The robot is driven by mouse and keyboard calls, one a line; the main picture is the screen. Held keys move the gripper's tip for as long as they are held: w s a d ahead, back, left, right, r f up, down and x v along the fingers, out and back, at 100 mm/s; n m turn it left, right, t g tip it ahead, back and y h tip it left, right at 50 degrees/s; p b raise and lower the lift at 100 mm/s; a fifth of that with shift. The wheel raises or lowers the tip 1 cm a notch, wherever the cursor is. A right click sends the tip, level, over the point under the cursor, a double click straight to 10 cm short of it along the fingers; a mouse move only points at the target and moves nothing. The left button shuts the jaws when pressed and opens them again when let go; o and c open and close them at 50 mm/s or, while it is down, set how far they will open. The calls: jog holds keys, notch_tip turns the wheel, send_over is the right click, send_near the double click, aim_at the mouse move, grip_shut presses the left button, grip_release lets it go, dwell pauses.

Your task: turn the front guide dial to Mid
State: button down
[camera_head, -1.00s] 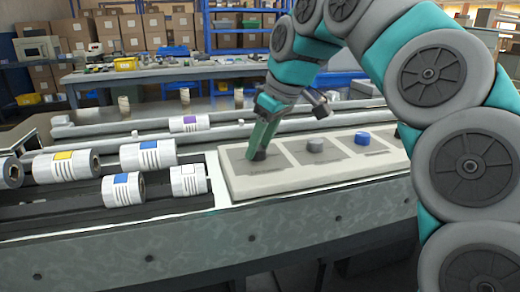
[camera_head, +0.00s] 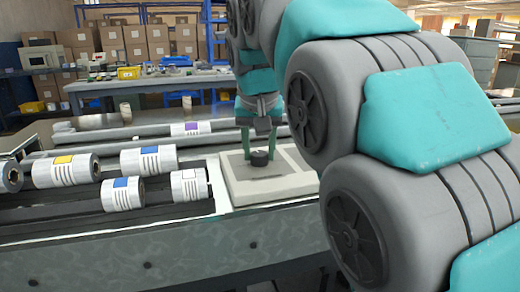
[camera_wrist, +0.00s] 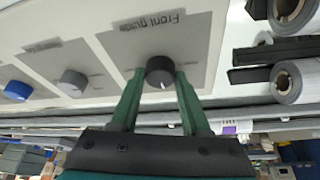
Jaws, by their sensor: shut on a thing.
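The front guide dial (camera_head: 260,158) is a dark round knob on the left end of the pale panel (camera_head: 262,190). In the wrist view the dial (camera_wrist: 160,70) sits below an upside-down "Front guide" label (camera_wrist: 160,22). A short white mark on it points toward the bottom of that picture, toward my gripper's base. My gripper (camera_wrist: 158,77) has one green finger on each side of the dial and is shut on it. The gripper also shows in the head view (camera_head: 259,142), standing over the dial. Position markings such as Mid are not readable.
A grey dial (camera_wrist: 73,80) and a blue dial (camera_wrist: 17,91) share the panel; my arm hides them in the head view. Several labelled rolls (camera_head: 122,194) lie left of the panel. A long rail (camera_head: 110,138) runs behind.

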jog(key=m+h, duration=0.1)
jog(key=m, duration=0.1)
jog(key=m+h+p, duration=0.1)
jog(key=m, duration=0.2)
jog(key=shift+w+a+r+m, duration=0.1)
jog(key=shift+m, duration=0.2)
jog(key=shift+m+g+h+p, duration=0.3)
jog(key=shift+m, duration=0.3)
jog(key=shift+c, duration=1.9)
grip_release()
